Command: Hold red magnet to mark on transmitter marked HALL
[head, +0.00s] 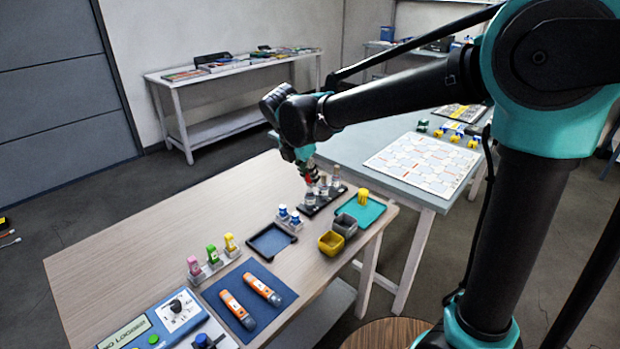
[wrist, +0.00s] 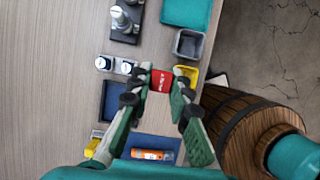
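My gripper (head: 306,168) is shut on the red magnet (wrist: 162,82), which has small white lettering and sits between the fingertips in the wrist view. In the head view the red magnet (head: 309,180) is a small patch below the fingers, by the black rack (head: 313,210). Grey metallic transmitters (head: 323,186) stand upright on this rack, and my gripper is over or beside its far left end. The wrist view shows part of the rack with a metallic transmitter (wrist: 122,19) at top left, apart from the magnet. I cannot read a HALL label or see the mark.
White-and-blue bottles (head: 289,215) stand near the rack. A dark blue tray (head: 271,241), yellow bin (head: 331,243), grey bin (head: 345,225) and teal tray (head: 372,212) are nearby. Orange devices (head: 238,309) lie on a blue mat. The wooden table (head: 160,218) is clear to the left.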

